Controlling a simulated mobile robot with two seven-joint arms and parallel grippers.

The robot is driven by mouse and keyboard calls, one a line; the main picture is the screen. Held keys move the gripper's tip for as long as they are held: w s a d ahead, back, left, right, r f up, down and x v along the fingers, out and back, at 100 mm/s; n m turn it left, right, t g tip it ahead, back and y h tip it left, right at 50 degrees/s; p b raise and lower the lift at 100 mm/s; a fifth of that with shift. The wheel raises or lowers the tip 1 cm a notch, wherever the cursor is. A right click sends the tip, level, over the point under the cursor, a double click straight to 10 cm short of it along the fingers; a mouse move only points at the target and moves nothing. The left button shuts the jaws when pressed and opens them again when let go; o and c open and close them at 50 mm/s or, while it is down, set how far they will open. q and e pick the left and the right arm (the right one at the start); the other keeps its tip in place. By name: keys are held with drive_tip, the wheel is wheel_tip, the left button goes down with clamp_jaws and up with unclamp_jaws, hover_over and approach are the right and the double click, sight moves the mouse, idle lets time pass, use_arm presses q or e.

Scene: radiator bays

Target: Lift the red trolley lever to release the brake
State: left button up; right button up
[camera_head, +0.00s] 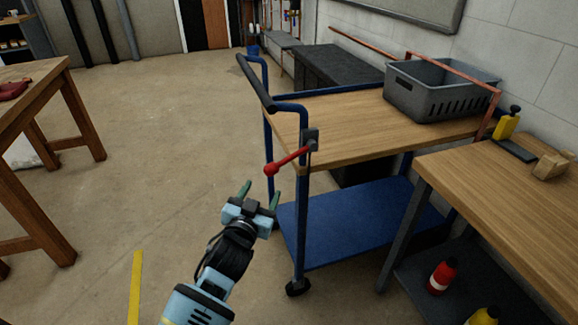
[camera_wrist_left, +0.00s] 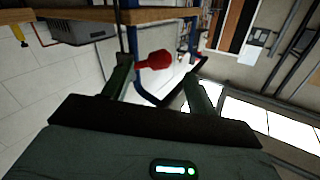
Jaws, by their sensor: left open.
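The red lever (camera_head: 287,161) is fixed to a grey bracket on the near corner post of the blue trolley (camera_head: 299,220). It slants down to the left and ends in a red knob. My left gripper (camera_head: 259,191) is open, just below the knob in the head view, with its green fingers pointing up. In the left wrist view the red knob (camera_wrist_left: 153,62) shows between the two open fingers (camera_wrist_left: 160,85), nearer the left one. Whether a finger touches it I cannot tell. My right gripper is in neither view.
A grey crate (camera_head: 432,98) stands on the trolley's wooden top. A wooden bench (camera_head: 506,200) stands close on the right, with red and yellow bottles below. Another wooden table (camera_head: 28,100) is at left. The floor between is clear, with a yellow line (camera_head: 136,285).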

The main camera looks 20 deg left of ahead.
sight(269, 174)
use_arm(q)
drive_tip(key=shift+w+d+r, duration=0.15)
drive_tip(key=shift+w+r, duration=0.35)
drive_tip(key=shift+w, duration=0.1)
drive_tip(key=shift+r, duration=0.1)
drive_tip(key=shift+w, duration=0.2)
drive_tip(key=w, duration=0.5)
drive_tip(key=shift+w+b, duration=0.25)
drive_tip(key=shift+b, duration=0.15)
drive_tip(key=shift+w, duration=0.8)
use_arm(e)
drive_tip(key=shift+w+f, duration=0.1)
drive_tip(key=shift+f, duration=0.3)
use_arm(q)
drive_tip(key=shift+c, duration=0.5)
clamp_jaws()
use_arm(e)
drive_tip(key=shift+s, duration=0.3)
